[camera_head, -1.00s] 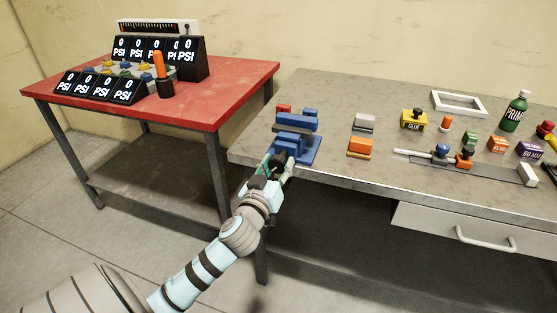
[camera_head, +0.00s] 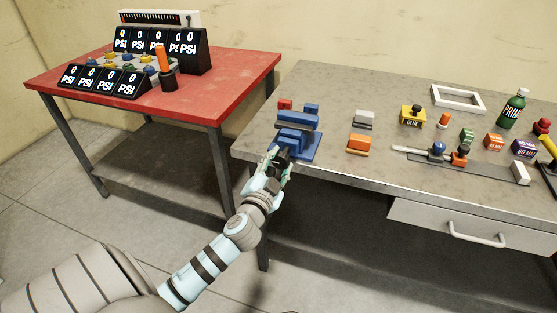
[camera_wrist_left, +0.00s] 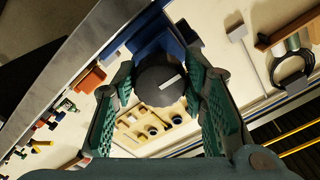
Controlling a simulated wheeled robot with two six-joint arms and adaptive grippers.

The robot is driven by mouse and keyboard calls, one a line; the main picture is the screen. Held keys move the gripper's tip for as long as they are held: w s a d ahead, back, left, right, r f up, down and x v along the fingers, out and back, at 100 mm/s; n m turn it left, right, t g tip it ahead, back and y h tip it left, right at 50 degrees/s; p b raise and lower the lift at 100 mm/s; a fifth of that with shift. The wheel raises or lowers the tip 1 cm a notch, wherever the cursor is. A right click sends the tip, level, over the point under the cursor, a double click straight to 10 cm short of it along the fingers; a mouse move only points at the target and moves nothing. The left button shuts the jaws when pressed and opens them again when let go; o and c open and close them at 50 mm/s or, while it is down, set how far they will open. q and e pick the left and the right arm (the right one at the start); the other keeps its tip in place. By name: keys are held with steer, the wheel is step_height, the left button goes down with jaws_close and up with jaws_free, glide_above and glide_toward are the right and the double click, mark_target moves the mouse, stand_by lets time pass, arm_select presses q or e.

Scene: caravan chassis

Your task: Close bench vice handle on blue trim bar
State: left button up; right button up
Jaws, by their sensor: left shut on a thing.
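The blue bench vice (camera_head: 308,150) stands at the left front corner of the grey workbench. My left gripper (camera_head: 276,160) is at the front of the vice. In the left wrist view its green fingers (camera_wrist_left: 160,92) are shut on a dark round knob (camera_wrist_left: 158,82) with a white mark, the vice handle. Blue vice parts (camera_wrist_left: 152,40) show behind the knob. The fingers hide part of the handle in the head view. My right gripper is not in view.
On the workbench (camera_head: 345,90) are an orange block (camera_head: 358,145), a grey block (camera_head: 363,120), a yellow glue box (camera_head: 412,115), a white frame (camera_head: 458,98) and a green bottle (camera_head: 512,108). A red table (camera_head: 225,85) with PSI displays stands to the left.

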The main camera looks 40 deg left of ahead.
arm_select(q)
steer(key=m+p, duration=0.1)
steer(key=m, duration=0.2)
steer(key=shift+m, duration=0.3)
steer(key=m, duration=0.1)
steer(key=m+p, duration=0.1)
steer(key=m, duration=0.1)
steer(key=m+p, duration=0.1)
steer(key=m, duration=0.1)
steer(key=shift+a+f, duration=0.1)
steer(key=shift+f, duration=0.15)
steer(key=shift+s+d+r+m, duration=0.25)
steer(key=shift+d+m, duration=0.05)
steer(key=shift+m, duration=0.6)
steer(key=shift+p, duration=0.3)
steer(key=shift+m, duration=0.4)
steer(key=o, duration=0.9)
steer(key=shift+r, duration=0.1)
steer(key=shift+o, duration=1.3)
steer(key=shift+w+a, duration=0.1)
steer(key=shift+a, duration=0.05)
